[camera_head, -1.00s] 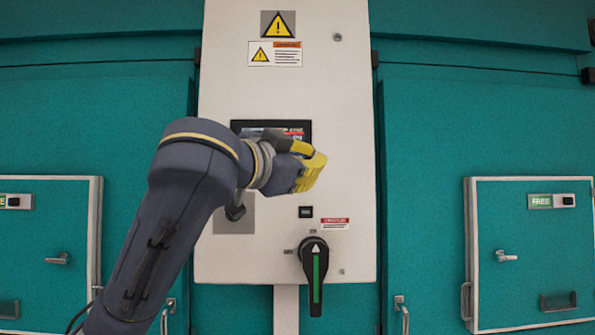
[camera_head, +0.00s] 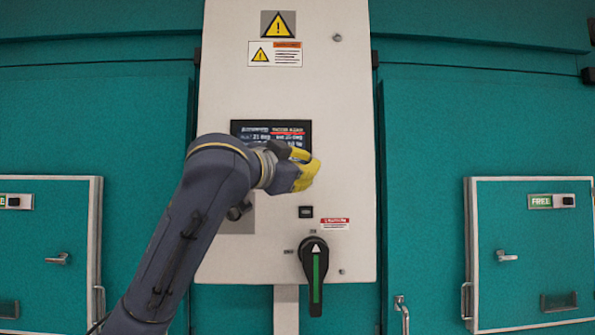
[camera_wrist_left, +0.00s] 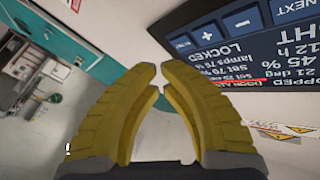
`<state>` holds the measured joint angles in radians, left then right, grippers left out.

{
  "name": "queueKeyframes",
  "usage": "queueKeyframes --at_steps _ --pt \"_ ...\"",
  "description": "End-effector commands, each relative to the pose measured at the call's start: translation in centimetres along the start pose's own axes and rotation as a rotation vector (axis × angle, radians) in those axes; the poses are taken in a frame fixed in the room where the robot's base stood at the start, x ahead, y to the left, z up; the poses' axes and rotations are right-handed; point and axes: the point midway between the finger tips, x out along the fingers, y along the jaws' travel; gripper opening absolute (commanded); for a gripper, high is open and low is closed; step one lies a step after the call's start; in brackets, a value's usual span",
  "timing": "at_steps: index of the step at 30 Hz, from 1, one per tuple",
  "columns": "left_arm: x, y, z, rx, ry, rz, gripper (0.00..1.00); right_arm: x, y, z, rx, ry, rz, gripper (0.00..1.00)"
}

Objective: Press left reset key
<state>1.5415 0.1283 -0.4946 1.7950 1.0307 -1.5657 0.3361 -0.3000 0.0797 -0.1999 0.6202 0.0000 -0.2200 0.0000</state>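No key with a readable "reset" label shows. The white control cabinet (camera_head: 345,100) has a dark display (camera_head: 245,127), its lower part hidden by my arm. In the left wrist view the display (camera_wrist_left: 265,50) appears upside down, with "+", "-" and "NEXT" keys and the word LOCKED. A small black button (camera_head: 305,212) is below the display. My right gripper is out of view.
A black rotary switch (camera_head: 315,262) with a green stripe sticks out low on the cabinet. A dark knob (camera_head: 238,211) on a grey plate (camera_head: 240,226) is partly behind my arm. Teal chamber doors (camera_head: 430,150) with handles flank the cabinet.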

Motion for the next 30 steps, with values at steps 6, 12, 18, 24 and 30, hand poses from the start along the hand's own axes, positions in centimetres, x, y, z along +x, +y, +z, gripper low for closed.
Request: queueKeyframes --at_steps 6,12,18,24,30 --pt "0.53 -0.28 0.30 0.000 0.000 0.000 0.00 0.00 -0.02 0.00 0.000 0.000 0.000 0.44" --pt "0.60 -0.32 0.34 0.000 0.000 0.000 0.00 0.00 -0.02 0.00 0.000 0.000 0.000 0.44" --pt "0.58 -0.31 0.33 0.000 0.000 0.000 0.00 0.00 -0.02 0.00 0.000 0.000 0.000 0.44" --pt "0.58 -0.31 0.31 0.000 0.001 0.000 0.00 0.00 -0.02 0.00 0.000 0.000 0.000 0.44" --pt "0.57 -0.31 0.31 0.000 0.001 0.000 0.00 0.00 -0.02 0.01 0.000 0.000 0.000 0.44"
